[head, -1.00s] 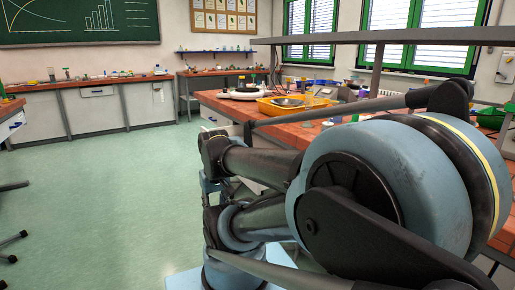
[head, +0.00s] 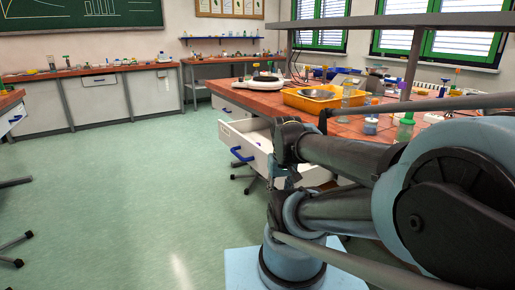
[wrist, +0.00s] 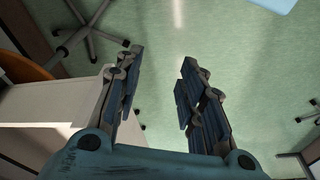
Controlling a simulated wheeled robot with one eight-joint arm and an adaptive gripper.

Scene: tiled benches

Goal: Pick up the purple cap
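I cannot make out a purple cap for certain in either current view. Several small bottles and caps stand on the red-tiled bench (head: 262,100) at the right of the head view, too small or too covered by my arm to tell their colours well. In the wrist view my gripper (wrist: 163,58) is open, its two dark fingers well apart with nothing between them. It points down over the green floor, beside a pale drawer or cabinet front at the left.
An open white drawer (head: 252,145) sticks out from the bench. On the bench are a yellow tray (head: 309,104) with a dish, a white round device (head: 264,83) and a green-topped bottle (head: 405,127). The floor (head: 110,205) at left is clear. A chair base (wrist: 88,30) shows in the wrist view.

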